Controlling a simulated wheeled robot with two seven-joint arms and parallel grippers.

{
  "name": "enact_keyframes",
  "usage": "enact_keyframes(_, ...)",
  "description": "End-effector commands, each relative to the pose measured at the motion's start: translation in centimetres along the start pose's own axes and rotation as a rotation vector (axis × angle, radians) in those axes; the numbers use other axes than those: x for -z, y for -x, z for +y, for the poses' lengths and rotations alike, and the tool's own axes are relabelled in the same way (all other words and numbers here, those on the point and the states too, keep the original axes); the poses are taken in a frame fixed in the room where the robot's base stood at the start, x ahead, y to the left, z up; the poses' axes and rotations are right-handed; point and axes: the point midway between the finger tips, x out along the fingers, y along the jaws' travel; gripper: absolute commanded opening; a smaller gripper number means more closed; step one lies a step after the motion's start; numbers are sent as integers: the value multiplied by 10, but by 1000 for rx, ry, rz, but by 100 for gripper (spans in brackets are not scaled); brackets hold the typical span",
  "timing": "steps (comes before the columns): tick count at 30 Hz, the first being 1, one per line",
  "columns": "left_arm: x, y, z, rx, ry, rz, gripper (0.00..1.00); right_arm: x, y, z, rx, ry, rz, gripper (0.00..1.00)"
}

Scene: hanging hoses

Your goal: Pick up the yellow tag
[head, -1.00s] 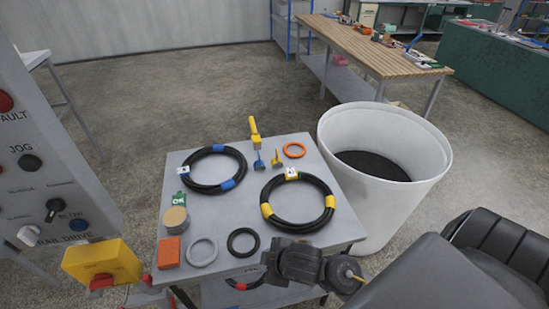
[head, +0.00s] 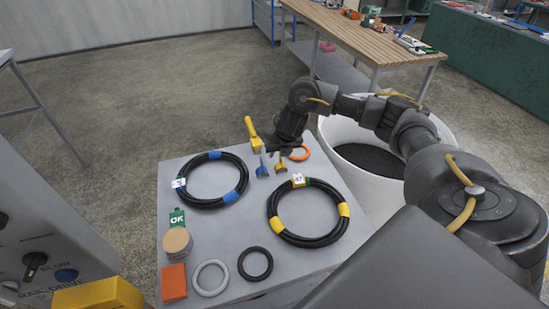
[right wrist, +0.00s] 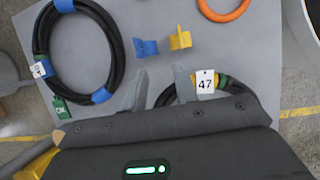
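The yellow tag (head: 281,166) is a small folded piece on the grey table's far half, next to a blue tag (head: 263,167). In the right wrist view the yellow tag (right wrist: 180,39) stands just beyond the fingertips, slightly right, with the blue tag (right wrist: 146,48) to its left. My right gripper (head: 282,149) is over the table's far side, close to the tags. In the right wrist view its two fingers (right wrist: 158,84) are apart with nothing between them. My left gripper is not in view.
A blue-banded hose coil (head: 212,204) lies left and a yellow-banded coil (head: 307,242) right, with a "47" label. An orange ring (head: 299,153) lies behind the tags. A yellow-handled item (head: 253,136) sits at the far edge. A white bin (head: 333,137) stands right of the table.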

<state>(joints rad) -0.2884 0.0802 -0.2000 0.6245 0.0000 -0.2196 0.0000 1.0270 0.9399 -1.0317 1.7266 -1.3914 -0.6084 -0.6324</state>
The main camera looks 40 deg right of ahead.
Motion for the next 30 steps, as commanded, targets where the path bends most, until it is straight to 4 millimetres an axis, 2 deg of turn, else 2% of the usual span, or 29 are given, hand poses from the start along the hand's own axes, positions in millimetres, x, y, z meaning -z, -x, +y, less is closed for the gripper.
enact_keyframes(1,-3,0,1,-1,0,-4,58,-8,6,-13,26,12,5,29)
enact_keyframes(3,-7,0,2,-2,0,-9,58,-12,11,-24,49,25,17,29)
enact_keyframes(8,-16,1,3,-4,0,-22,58,-16,14,-29,63,37,25,29)
enact_keyframes(11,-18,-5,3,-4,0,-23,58,-13,3,-28,62,36,27,29)
enact_keyframes(18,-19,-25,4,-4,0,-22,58,-12,-35,-31,61,33,26,29)
enact_keyframes(27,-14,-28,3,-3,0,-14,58,-13,-44,-34,62,32,24,29)
enact_keyframes(30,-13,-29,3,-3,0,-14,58,-11,-54,-35,63,30,27,29)
